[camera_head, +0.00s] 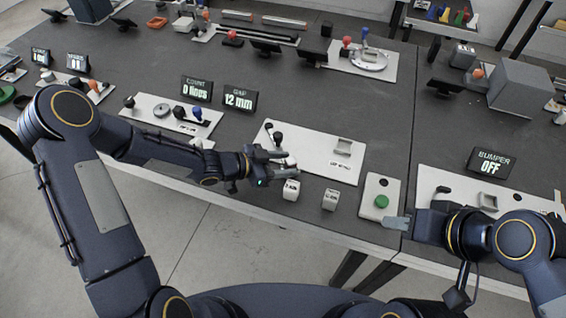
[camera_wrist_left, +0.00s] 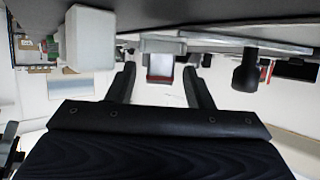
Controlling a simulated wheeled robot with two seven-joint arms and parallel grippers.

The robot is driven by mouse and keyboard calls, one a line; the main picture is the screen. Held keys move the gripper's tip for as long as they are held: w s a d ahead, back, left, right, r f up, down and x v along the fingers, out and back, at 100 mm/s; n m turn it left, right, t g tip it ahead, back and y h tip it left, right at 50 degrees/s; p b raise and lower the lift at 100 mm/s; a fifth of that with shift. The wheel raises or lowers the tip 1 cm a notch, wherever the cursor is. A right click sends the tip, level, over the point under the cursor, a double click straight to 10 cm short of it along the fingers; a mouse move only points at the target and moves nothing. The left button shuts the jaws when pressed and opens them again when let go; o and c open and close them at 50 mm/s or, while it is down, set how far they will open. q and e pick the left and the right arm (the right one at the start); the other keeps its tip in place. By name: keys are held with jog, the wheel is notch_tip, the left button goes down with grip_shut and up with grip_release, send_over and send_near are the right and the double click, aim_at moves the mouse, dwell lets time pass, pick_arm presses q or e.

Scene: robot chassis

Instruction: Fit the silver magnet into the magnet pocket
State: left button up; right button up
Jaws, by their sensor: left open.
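My left gripper (camera_head: 282,161) is open, low over the front of the work table at a pale plate (camera_head: 308,167). Its two fingers also show in the wrist view (camera_wrist_left: 160,88). A small silvery piece with reddish edges (camera_wrist_left: 160,68) appears between and beyond the fingertips; I cannot tell for sure that it is the silver magnet. A grey raised holder (camera_head: 342,146) stands on the plate's right part; it may be the magnet pocket, but its inside is unclear. My right gripper (camera_head: 397,222) is at the front edge, its jaws too small to read.
Two pale labelled blocks, the left (camera_head: 291,190) and the right (camera_head: 330,200), stand in front of the plate. A black knob (camera_head: 277,137) stands on the plate. A green button (camera_head: 381,201) is to the right. Displays (camera_head: 240,99) stand behind.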

pick_arm(q)
jog(key=v, duration=1.2)
jog(key=shift+r+p, duration=0.25)
jog(key=shift+p, duration=0.2)
jog(key=w+a+r+n+t+y, duration=0.3)
jog(key=a+r+n+t+y, duration=0.25)
jog(key=a+r+y, duration=0.45)
jog(key=s+a+r+n+g+y, duration=0.1)
jog(key=s+a+r+n+y, duration=0.1)
jog(key=s+a+n, duration=0.35)
jog(key=s+d+n+g+h, duration=0.1)
jog(key=s+d+n+g, duration=0.1)
jog(key=s, duration=0.7)
jog(key=s+d+n+g+h, duration=0.2)
jog(key=s+d, duration=0.2)
jog(key=s, duration=0.5)
jog(key=shift+d+r, duration=0.35)
jog(key=shift+r, duration=0.05)
